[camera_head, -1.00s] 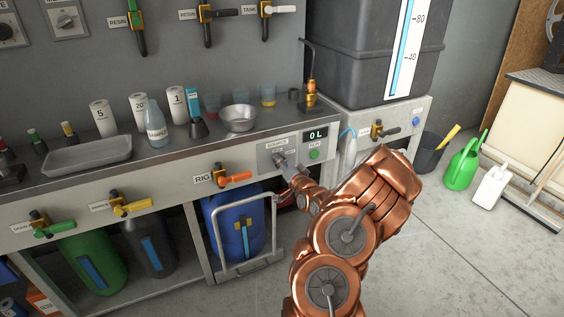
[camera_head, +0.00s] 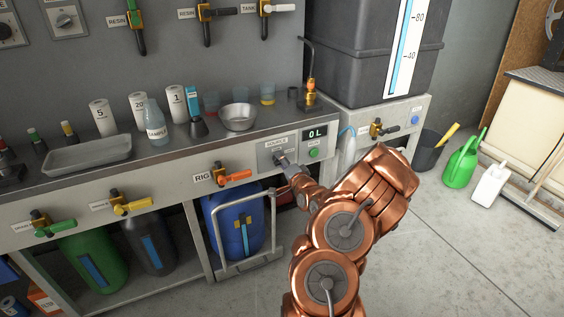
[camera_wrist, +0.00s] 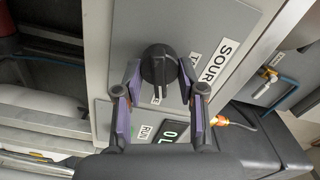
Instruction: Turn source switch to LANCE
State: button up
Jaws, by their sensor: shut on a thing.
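The source switch is a dark round knob (camera_wrist: 158,68) with a raised grip bar, on a grey panel under the SOURCE label (camera_wrist: 217,62). In the wrist view my gripper (camera_wrist: 160,75) has one finger on each side of the knob, closed against it. In the head view my gripper (camera_head: 281,160) reaches the source panel (camera_head: 266,158) on the bench front, and its tip covers the knob. The position labels around the knob are partly hidden by the fingers, so I cannot read LANCE.
Right of the switch are a display reading "0L" (camera_head: 315,133) and a green RUN button (camera_head: 314,153). The orange RIG valve handle (camera_head: 235,178) is to the left. A blue drum (camera_head: 238,225) on a trolley stands below.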

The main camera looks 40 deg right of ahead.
jog(key=o, duration=1.1)
jog(key=shift+s, duration=0.1)
jog(key=shift+v, duration=5.9)
jog(key=shift+a, duration=0.1)
